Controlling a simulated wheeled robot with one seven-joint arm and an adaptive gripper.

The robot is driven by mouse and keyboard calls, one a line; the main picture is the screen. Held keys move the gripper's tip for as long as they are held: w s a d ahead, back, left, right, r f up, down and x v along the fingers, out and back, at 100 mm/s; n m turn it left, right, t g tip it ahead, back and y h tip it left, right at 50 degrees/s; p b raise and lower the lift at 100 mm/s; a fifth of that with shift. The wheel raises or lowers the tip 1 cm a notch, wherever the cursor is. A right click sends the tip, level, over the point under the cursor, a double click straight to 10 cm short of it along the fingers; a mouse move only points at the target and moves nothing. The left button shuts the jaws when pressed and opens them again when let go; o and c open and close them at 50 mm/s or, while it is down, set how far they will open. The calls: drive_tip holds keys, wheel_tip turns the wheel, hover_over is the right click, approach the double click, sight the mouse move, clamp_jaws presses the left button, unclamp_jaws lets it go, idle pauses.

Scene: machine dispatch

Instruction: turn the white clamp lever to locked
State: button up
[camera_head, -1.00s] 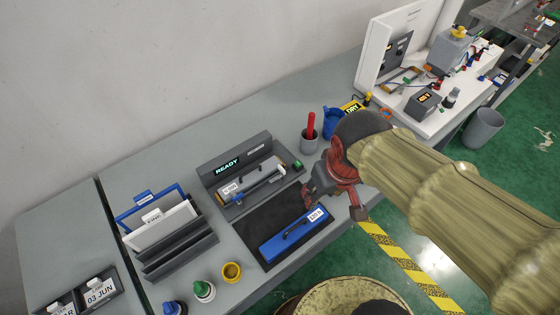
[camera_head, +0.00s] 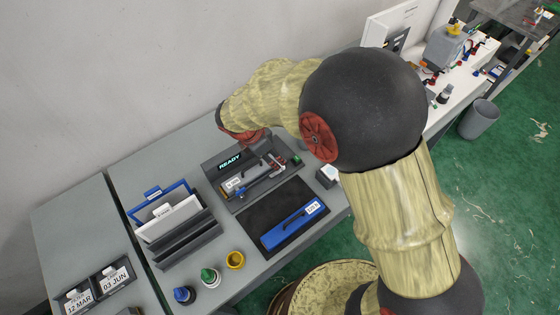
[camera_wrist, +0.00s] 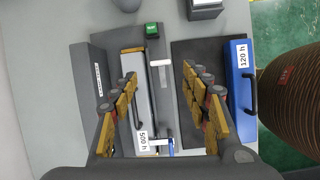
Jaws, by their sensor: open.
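The grey fixture with the READY display (camera_head: 231,160) stands on the bench, holding a grey unit labelled 500 h (camera_wrist: 140,105). A rail runs along the unit. In the wrist view, a small white piece (camera_wrist: 161,62) that looks like the white clamp lever crosses the rail near its green-button end. A second pale bar with a blue tip (camera_wrist: 171,147) lies at the other end. The lever's exact angle is unclear. My gripper (camera_wrist: 166,76) is open and empty above the fixture, its fingers spread to either side of the unit and rail. In the head view its fingers are hard to make out.
A blue unit labelled 120 h (camera_wrist: 238,80) lies on a black mat (camera_head: 262,213) beside the fixture. A green button (camera_wrist: 151,30) sits at the fixture's end. A file rack (camera_head: 185,245) and several small pots stand to the left.

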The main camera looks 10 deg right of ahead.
drive_tip(key=shift+n, duration=0.5)
drive_tip(key=x, duration=0.8)
drive_tip(key=shift+b, duration=0.4)
drive_tip(key=shift+c, duration=0.7)
drive_tip(key=c, duration=1)
